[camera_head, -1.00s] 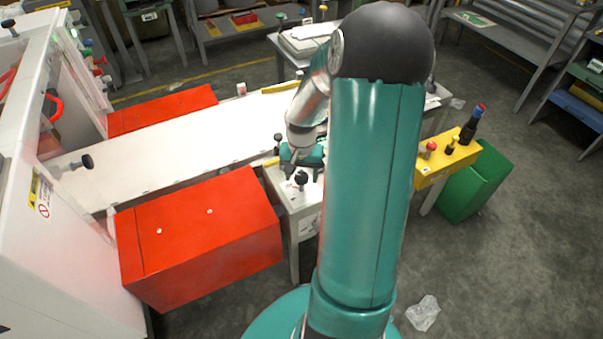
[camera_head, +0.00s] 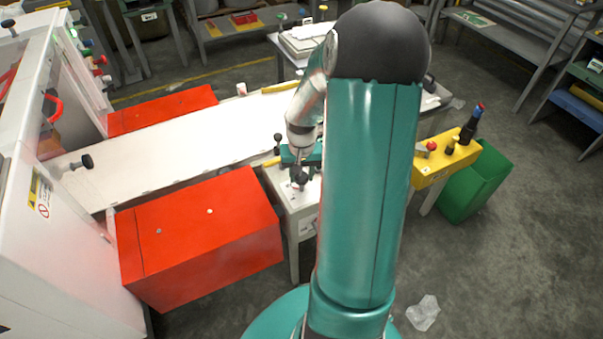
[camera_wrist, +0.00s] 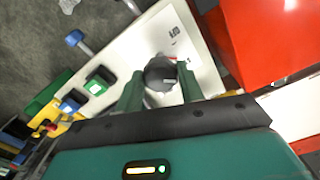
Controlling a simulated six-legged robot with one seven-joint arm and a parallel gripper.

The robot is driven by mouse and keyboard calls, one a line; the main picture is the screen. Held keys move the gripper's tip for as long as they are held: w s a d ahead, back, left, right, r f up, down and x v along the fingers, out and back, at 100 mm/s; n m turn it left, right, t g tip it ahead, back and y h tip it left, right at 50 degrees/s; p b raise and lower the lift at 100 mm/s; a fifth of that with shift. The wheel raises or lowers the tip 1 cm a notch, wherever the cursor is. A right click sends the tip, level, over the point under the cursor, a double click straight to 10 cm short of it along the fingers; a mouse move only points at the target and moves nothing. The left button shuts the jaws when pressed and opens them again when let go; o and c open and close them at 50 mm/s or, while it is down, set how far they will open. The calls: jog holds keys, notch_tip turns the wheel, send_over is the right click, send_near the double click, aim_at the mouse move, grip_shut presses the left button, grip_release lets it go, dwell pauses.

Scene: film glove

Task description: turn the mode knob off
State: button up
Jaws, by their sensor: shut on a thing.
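The mode knob (camera_wrist: 158,70), a dark round knob, stands on a pale panel (camera_wrist: 215,75) with small black marks beside it in the wrist view. A grey patch and a thin red line show at the knob. My gripper (camera_wrist: 160,84) has its two green fingers on either side of the knob, shut on it. In the head view my gripper (camera_head: 299,172) is down at the white stand (camera_head: 304,201), at the dark knob, which it partly covers. Which mark the knob points to is too small to tell.
Red boxes (camera_head: 200,235) flank a white conveyor (camera_head: 170,150) on the left. A yellow control box (camera_head: 445,165) and a green bin (camera_head: 478,185) stand to the right. In the wrist view a blue-topped knob (camera_wrist: 76,39) and a green button (camera_wrist: 98,80) are near.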

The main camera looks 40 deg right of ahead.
aim_at(302, 176)
jog(key=n, duration=0.5)
jog(key=shift+d+n, duration=0.1)
jog(key=shift+n, duration=2.3)
jog(key=o, duration=1)
jog(key=shift+r, duration=0.1)
notch_tip(302, 176, up, 14)
jog(key=shift+f, duration=0.15)
jog(key=s+a+r+t+h, duration=0.1)
jog(key=a+r, duration=0.3)
jog(key=a, duration=0.3)
jog(key=a+r+t, duration=0.1)
jog(key=a+r, duration=0.3)
jog(key=a, duration=0.2)
jog(key=s+a+r+t, duration=0.1)
jog(key=s+a, duration=0.2)
jog(key=a, duration=0.1)
jog(key=s+a+r+m+t, duration=0.1)
jog(key=s+a+r, duration=0.1)
jog(key=a, duration=0.3)
jog(key=s+a+r+m+t+y, duration=0.1)
jog(key=s+a, duration=0.3)
jog(key=shift+s+a+r+t, duration=0.1)
jog(key=shift+a+r+t, duration=0.1)
jog(key=shift+a+t, duration=0.15)
